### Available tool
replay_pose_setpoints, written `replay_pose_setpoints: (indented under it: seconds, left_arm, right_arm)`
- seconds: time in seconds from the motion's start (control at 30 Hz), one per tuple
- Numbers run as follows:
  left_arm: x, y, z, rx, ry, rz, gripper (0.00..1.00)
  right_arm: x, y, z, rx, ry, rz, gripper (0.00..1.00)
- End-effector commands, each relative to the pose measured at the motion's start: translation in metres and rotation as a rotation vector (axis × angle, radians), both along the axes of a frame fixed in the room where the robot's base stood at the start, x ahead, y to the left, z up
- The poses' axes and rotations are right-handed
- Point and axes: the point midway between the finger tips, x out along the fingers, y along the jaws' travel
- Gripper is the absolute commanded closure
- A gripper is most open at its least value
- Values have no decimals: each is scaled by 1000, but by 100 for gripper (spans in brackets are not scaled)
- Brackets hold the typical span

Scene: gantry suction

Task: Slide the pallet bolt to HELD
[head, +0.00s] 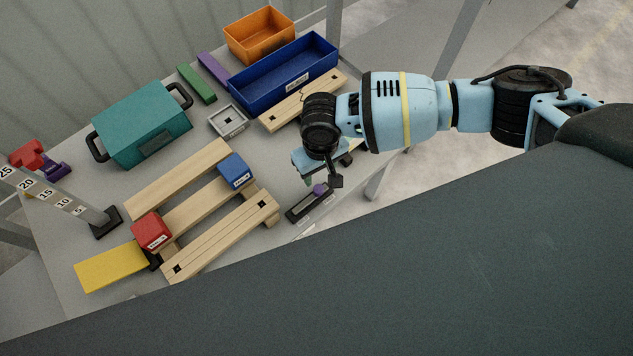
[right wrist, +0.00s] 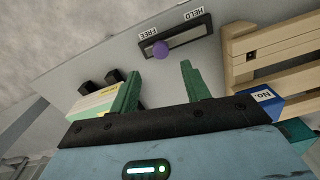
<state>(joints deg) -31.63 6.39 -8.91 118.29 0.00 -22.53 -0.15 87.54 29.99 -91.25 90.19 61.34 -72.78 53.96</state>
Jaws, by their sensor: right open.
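The pallet bolt (head: 310,205) is a dark narrow slide plate at the table's front edge, right of the wooden pallet. Its round purple knob (head: 319,190) also shows in the right wrist view (right wrist: 160,49). There the plate (right wrist: 190,36) carries the labels FREE and HELD, and the knob sits at the FREE end. My right gripper (right wrist: 160,78) is open and empty, its two green fingers apart with the knob ahead of the gap between them. No contact with the knob shows. My left gripper is not in view.
The wooden pallet (head: 200,208) bears a blue block (head: 235,171) and a red block (head: 152,232). A teal case (head: 143,123), a blue bin (head: 285,75) and an orange bin (head: 259,36) stand farther back. A pale block with black posts (right wrist: 97,97) is beside my right fingers.

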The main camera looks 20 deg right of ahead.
Motion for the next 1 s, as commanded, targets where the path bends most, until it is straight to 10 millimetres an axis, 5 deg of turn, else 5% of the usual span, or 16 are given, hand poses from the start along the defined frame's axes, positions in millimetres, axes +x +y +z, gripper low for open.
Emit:
replay_pose_setpoints:
  seconds: [0.6, 1.0]
  left_arm:
    - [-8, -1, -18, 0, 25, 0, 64]
    - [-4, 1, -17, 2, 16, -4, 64]
  right_arm:
    - [-1, 2, -70, 3, 1, 2, 53]
    - [0, 2, -78, 3, -1, 2, 53]
